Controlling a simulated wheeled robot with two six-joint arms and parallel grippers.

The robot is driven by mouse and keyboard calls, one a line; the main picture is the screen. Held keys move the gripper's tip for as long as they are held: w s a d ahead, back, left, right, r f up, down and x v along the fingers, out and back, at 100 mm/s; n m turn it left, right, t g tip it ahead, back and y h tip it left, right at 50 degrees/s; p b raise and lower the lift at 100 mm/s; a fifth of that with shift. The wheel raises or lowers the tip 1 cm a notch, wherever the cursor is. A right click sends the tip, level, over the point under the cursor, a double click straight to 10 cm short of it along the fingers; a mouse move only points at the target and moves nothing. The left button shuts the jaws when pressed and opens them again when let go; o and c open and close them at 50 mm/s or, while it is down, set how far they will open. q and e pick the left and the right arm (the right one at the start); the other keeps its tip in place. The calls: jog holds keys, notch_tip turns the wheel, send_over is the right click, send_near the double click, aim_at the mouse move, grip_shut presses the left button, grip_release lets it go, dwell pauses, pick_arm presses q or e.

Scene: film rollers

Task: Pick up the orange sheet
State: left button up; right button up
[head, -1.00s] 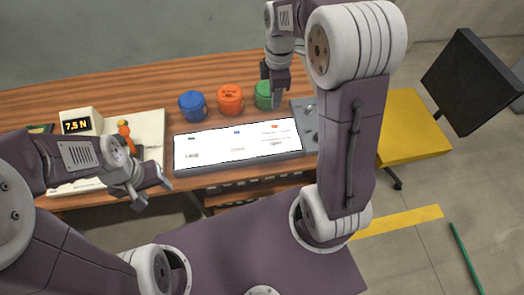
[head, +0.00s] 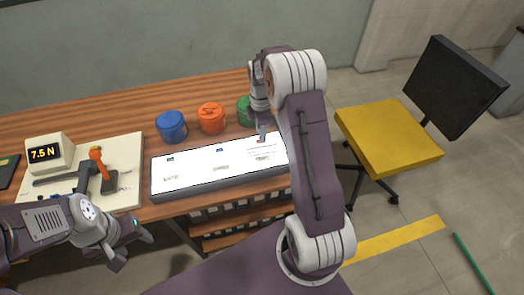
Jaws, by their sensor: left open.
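A small orange mark (head: 260,141), seemingly the orange sheet, shows at the upper right of the white lit panel (head: 190,185). It is partly covered by my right gripper (head: 263,136), whose tips are right at it in the picture. I cannot tell whether they touch it or whether the jaws are open. A green mark (head: 170,159) and a blue mark (head: 220,150) sit along the panel's same upper edge. My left gripper (head: 137,248) is open and empty, in front of the table, below and left of the panel.
Blue (head: 172,127), orange (head: 211,118) and green (head: 245,111) jars stand behind the panel, the green one close to my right gripper. A board (head: 130,150) with a 7.5 N display (head: 45,153) and an orange-handled device is at left. A yellow chair (head: 388,135) stands right.

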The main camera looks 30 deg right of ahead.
aim_at(262, 150)
jog(key=shift+f, duration=1.45)
grip_shut()
